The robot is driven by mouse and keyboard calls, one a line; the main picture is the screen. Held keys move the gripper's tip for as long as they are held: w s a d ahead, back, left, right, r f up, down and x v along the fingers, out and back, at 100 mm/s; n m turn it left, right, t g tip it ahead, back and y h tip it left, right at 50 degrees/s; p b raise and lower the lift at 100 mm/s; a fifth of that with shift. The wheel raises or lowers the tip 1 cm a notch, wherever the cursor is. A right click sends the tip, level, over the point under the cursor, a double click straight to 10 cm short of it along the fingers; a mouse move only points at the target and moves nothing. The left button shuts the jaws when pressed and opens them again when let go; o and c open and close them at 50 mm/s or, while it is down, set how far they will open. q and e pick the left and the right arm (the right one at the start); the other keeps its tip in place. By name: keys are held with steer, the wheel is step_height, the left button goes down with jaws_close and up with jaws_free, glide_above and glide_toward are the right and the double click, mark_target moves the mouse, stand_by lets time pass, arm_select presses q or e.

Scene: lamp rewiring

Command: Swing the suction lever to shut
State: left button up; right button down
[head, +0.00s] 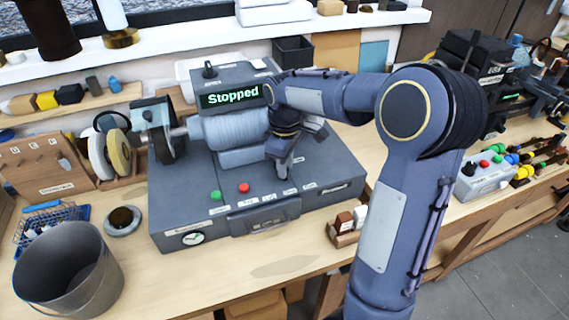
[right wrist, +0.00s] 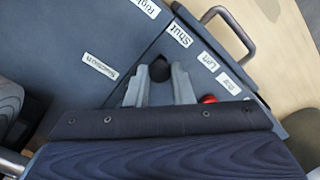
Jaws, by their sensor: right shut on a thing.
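The grey machine (head: 225,175) stands on the workbench, with a screen (head: 232,95) that reads "Stopped". My right gripper (head: 282,170) reaches down to the machine's top panel from the right. In the right wrist view its two fingers are closed around the dark round knob of the suction lever (right wrist: 160,66). The rest of the lever is hidden by the gripper. A "Suction" label (right wrist: 100,66) lies to the left of the fingers and a "Shut" label (right wrist: 179,35) just beyond them. My left gripper is not in view.
A green button (head: 215,195) and a red button (head: 244,188) sit on the front of the panel. A front handle (head: 264,221) sticks out. A metal bucket (head: 70,270) stands at the front left. Small blocks (head: 347,226) stand by the machine's right front corner.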

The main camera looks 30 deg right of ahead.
steer(key=c, duration=1.3)
jaws_free()
steer(key=shift+o, duration=0.2)
step_height(320, 180, up, 8)
steer(key=s+a+f+m+t+y, duration=0.1)
steer(key=s+a+f+m+t, duration=0.1)
steer(key=s, duration=0.5)
steer(key=s+a+f+m+t+y, duration=0.1)
steer(key=s+a+f+m, duration=0.1)
steer(key=s+a, duration=0.3)
steer(key=s+a+f+m+t+y, duration=0.1)
steer(key=s+a+m, duration=0.3)
steer(key=s, duration=0.5)
steer(key=shift+s+f+t+y, duration=0.25)
steer(key=shift+f+t+y, duration=0.15)
steer(key=shift+t, duration=0.4)
